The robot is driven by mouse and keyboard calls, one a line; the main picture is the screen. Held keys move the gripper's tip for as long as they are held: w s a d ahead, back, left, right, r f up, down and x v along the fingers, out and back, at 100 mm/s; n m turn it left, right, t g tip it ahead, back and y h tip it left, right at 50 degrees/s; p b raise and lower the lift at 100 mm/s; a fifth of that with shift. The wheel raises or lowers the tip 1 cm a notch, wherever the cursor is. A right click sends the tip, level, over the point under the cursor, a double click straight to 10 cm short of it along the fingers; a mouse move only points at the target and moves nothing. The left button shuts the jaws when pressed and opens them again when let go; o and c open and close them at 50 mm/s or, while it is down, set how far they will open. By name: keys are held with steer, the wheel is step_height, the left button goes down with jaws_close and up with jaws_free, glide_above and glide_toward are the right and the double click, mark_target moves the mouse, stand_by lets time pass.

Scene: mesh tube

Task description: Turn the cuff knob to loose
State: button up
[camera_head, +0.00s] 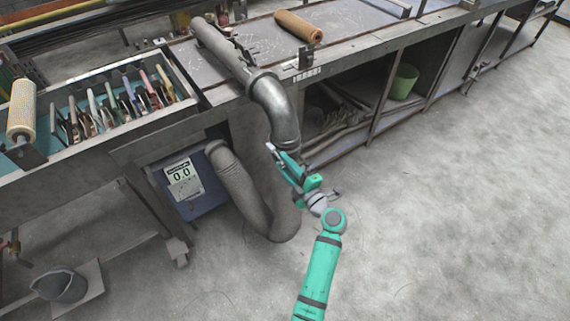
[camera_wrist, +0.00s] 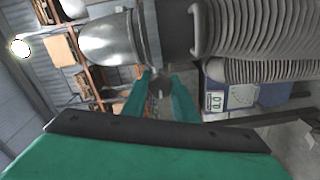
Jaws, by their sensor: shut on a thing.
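A grey metal elbow pipe (camera_head: 272,100) bends down off the bench edge and meets a ribbed grey hose (camera_head: 240,190). The elbow also shows in the wrist view (camera_wrist: 108,40), with the hose (camera_wrist: 255,28) to its right. A cuff band (camera_wrist: 150,35) circles the joint between them. My green gripper (camera_head: 277,152) is at this joint in the head view. I cannot tell the knob's setting.
A blue box (camera_head: 190,185) with a display reading 0.0 stands under the bench, at the hose's other end. A tool tray (camera_head: 120,100) and an orange roll (camera_head: 298,27) are on the bench. A dark bucket (camera_head: 62,287) is at lower left. The floor at right is clear.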

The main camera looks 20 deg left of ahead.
steer(key=shift+n, duration=0.3)
steer(key=o, duration=1)
steer(key=shift+o, duration=0.2)
steer(key=v, duration=1.1)
steer(key=shift+a, duration=0.1)
